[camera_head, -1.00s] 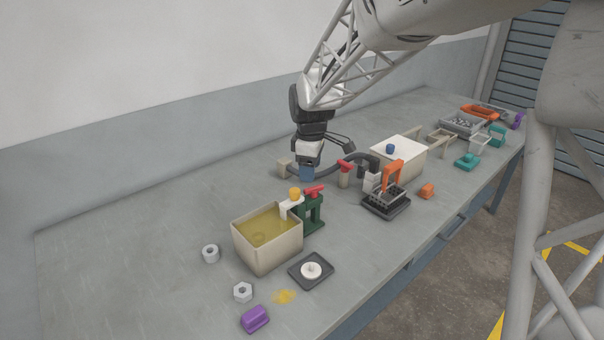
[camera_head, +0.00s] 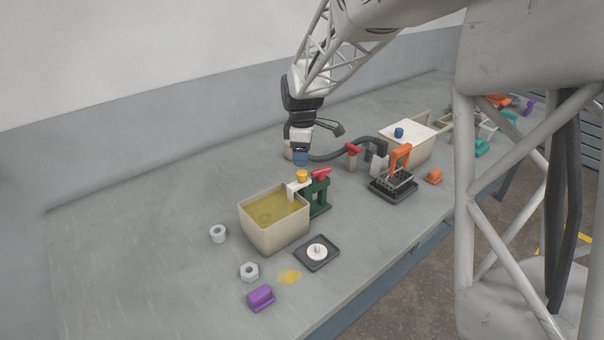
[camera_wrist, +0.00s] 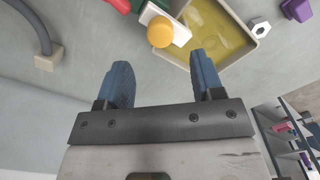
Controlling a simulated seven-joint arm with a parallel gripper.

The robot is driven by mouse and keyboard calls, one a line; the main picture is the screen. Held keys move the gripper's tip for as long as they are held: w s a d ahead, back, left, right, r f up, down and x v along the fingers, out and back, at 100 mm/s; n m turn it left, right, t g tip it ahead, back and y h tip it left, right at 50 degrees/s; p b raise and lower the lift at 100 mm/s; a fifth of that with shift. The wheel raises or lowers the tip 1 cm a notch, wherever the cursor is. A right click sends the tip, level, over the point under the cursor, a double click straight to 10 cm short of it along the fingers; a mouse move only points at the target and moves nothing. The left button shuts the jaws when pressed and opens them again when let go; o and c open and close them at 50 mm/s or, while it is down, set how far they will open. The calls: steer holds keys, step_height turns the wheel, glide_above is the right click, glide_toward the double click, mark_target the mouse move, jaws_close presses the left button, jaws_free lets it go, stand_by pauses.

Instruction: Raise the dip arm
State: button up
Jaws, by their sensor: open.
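The dip arm (camera_head: 297,186) is a white bar with a yellow knob (camera_head: 302,175) on top. It joins a green stand (camera_head: 318,196) with a red handle (camera_head: 321,173), and its white end reaches over the rim of a beige tank (camera_head: 270,232) of yellow liquid. The yellow knob (camera_wrist: 160,31) and white bar (camera_wrist: 181,36) also show in the wrist view, ahead of my fingers. My gripper (camera_wrist: 160,82) is open and empty, with two blue fingers apart. In the head view my gripper (camera_head: 300,160) hangs behind and above the knob, not touching it.
A hose (camera_head: 335,156), red-handled post (camera_head: 353,157) and black rack (camera_head: 393,187) stand to the right.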

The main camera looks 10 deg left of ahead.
mark_target(302, 172)
steer(key=shift+f, duration=3.65)
jaws_close()
steer(key=shift+r, duration=0.15)
